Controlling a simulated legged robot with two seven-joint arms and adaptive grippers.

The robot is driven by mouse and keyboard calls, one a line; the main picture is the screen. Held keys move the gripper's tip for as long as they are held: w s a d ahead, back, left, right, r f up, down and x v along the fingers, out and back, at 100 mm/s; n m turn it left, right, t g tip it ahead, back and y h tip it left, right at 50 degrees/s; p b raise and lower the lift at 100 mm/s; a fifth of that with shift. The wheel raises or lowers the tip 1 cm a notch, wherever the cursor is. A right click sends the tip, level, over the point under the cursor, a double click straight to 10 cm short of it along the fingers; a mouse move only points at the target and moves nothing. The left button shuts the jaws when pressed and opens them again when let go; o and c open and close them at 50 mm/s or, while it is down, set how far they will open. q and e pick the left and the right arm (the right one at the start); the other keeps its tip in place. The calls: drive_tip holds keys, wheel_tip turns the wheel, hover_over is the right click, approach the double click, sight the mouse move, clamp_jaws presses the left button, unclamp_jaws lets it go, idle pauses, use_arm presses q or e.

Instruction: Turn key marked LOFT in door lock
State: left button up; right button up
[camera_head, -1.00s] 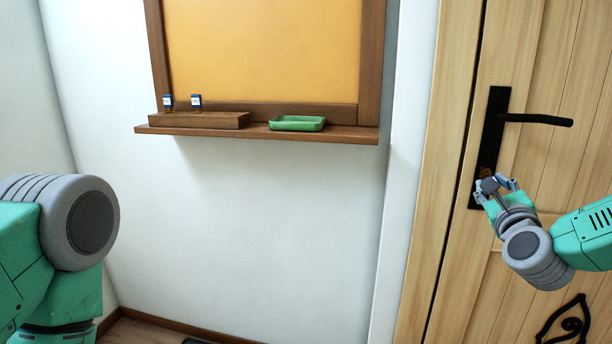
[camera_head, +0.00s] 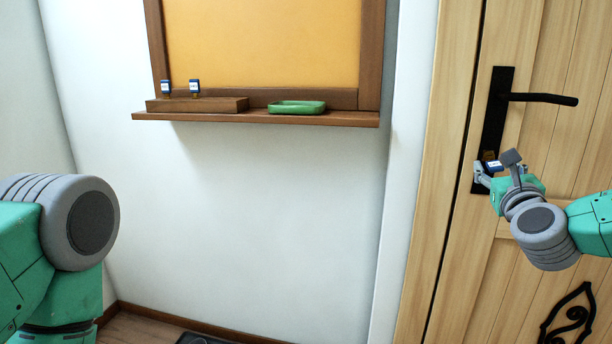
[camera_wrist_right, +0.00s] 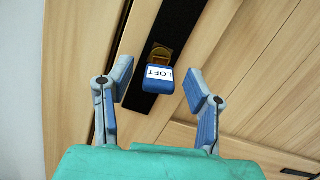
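The key marked LOFT (camera_wrist_right: 158,77) has a blue head with a white label. It sits in the brass lock (camera_wrist_right: 161,53) on the black door plate (camera_wrist_right: 185,22). In the head view the key (camera_head: 493,166) shows at the lower end of the plate (camera_head: 494,110). My right gripper (camera_wrist_right: 162,92) is open, its two fingers on either side of the key head with gaps to both. It also shows in the head view (camera_head: 498,170). My left arm is at the left edge of the head view; its gripper is out of the frame.
A black lever handle (camera_head: 540,98) sticks out above the lock on the wooden door (camera_head: 455,210). Two blue-headed keys (camera_head: 180,88) stand in a wooden block (camera_head: 197,104) on a shelf (camera_head: 340,118). A green tray (camera_head: 297,107) lies beside the block.

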drive_tip(key=shift+s, duration=0.15)
drive_tip(key=shift+s+a, duration=0.1)
drive_tip(key=shift+s, duration=0.2)
drive_tip(key=v, duration=1)
drive_tip(key=s+a+f+n+g+y, duration=0.2)
drive_tip(key=a+f+n+y, duration=0.15)
drive_tip(key=f+n, duration=0.35)
drive_tip(key=s+a+f+n+g+y, duration=0.1)
drive_tip(key=a+f+n+g+y, duration=0.1)
drive_tip(key=a+f+n, duration=0.5)
drive_tip(key=s+a+f+n+g, duration=0.1)
drive_tip(key=s+f+n+g, duration=0.4)
drive_tip(key=s+f+n, duration=0.5)
drive_tip(key=s+a+f+n+g, duration=0.1)
drive_tip(key=s+f+n+g, duration=0.35)
drive_tip(key=s+f, duration=0.7)
drive_tip(key=s+d+f+n+g+h, duration=0.2)
drive_tip(key=s+d+f+n+g, duration=0.35)
drive_tip(key=s+f+n, duration=0.35)
wheel_tip(320, 180, up, 17)
drive_tip(key=a+p, duration=0.1)
drive_tip(key=p, duration=1.5)
drive_tip(key=shift+r+m+y+p, duration=0.15)
drive_tip(key=shift+m+y+p, duration=0.2)
drive_tip(key=shift+m, duration=0.1)
